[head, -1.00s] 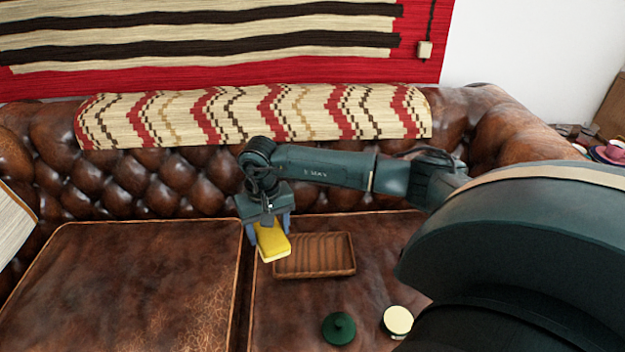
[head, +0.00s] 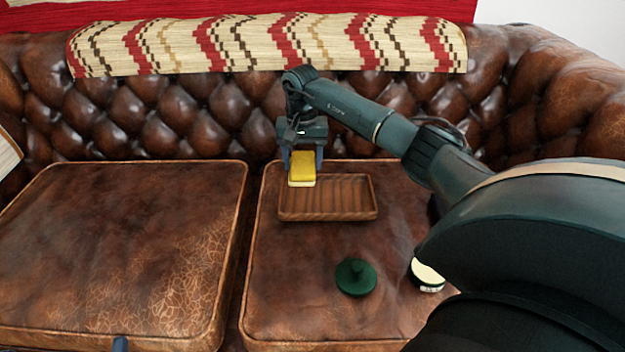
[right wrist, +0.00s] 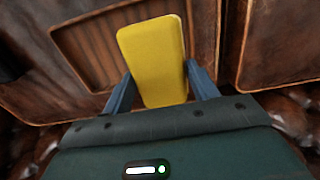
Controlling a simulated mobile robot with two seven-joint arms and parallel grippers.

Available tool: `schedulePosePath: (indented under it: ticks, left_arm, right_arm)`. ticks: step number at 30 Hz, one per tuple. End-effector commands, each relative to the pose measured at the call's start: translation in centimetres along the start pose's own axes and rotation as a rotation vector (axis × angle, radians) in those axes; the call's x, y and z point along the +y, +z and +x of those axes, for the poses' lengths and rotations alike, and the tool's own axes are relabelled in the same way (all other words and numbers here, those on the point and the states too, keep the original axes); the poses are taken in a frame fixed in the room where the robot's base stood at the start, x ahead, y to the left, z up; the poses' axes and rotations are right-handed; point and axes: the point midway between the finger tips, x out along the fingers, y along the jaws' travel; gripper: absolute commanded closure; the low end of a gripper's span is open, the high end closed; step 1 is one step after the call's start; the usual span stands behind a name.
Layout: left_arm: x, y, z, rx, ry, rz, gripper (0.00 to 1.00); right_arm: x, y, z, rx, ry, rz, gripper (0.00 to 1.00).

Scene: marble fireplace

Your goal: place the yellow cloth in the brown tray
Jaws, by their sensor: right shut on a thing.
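The yellow cloth (head: 302,166) looks like a thick yellow block with a pale lower edge. My right gripper (head: 302,163) is shut on it, a finger at each side. In the right wrist view, the cloth (right wrist: 153,60) stands out between the fingers (right wrist: 157,88). The brown tray (head: 345,213) is a shallow wooden rectangle on the right seat cushion. The cloth overlaps the tray's back left part in the head view and seems held above it; the gap is unclear. A small blue-grey tip (head: 120,344) at the bottom edge looks like part of my left gripper; its jaws are hidden.
The tufted sofa back (head: 150,115) rises behind. The left cushion (head: 120,250) is clear.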

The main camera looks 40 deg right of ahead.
Motion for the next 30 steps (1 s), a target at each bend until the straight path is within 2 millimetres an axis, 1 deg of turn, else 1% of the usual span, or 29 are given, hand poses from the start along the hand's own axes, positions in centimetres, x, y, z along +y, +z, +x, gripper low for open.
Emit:
schedulePosePath:
  ticks: [1, 3, 5, 10, 15, 18, 23, 27, 28, 30]
  left_arm:
    - [0.1, 0.4, 0.0, 0.008, 0.003, -0.006, 0.01]
    - [0.1, 0.3, 0.1, 0.021, 0.008, -0.012, 0.01]
    - [0.1, 0.1, 0.2, 0.038, 0.011, -0.009, 0.01]
    - [-0.3, -0.8, 0.7, 0.097, 0.016, 0.030, 0.01]
    - [-0.8, -2.0, 1.3, 0.182, 0.023, 0.083, 0.01]
    - [-0.8, -2.4, 1.4, 0.197, 0.024, 0.094, 0.01]
    - [-0.8, -2.4, 1.4, 0.195, 0.024, 0.093, 0.01]
    - [-0.9, -2.5, 1.4, 0.212, 0.025, 0.103, 0.01]
    - [-0.9, -2.7, 1.5, 0.215, 0.025, 0.104, 0.01]
    - [-0.9, -2.7, 1.5, 0.214, 0.025, 0.104, 0.01]
  right_arm:
    - [0.0, 0.1, 1.6, -0.004, 0.002, -0.001, 0.60]
    - [0.0, 0.1, 2.9, -0.004, 0.001, -0.001, 0.60]
    - [0.0, 0.1, 3.8, -0.003, 0.001, -0.001, 0.60]
    - [0.0, 0.1, 5.3, -0.002, 0.000, -0.002, 0.60]
    - [0.0, 0.1, 7.8, -0.002, 0.001, -0.001, 0.60]
    - [0.0, 0.1, 8.0, 0.000, 0.000, -0.002, 0.60]
    - [0.0, 0.0, 7.8, 0.000, 0.001, -0.002, 0.60]
    - [0.0, 0.0, 8.3, 0.000, 0.002, -0.002, 0.60]
    - [0.0, 0.0, 8.1, 0.000, 0.001, -0.002, 0.39]
    - [0.0, 0.0, 8.1, 0.000, 0.002, -0.002, 0.33]
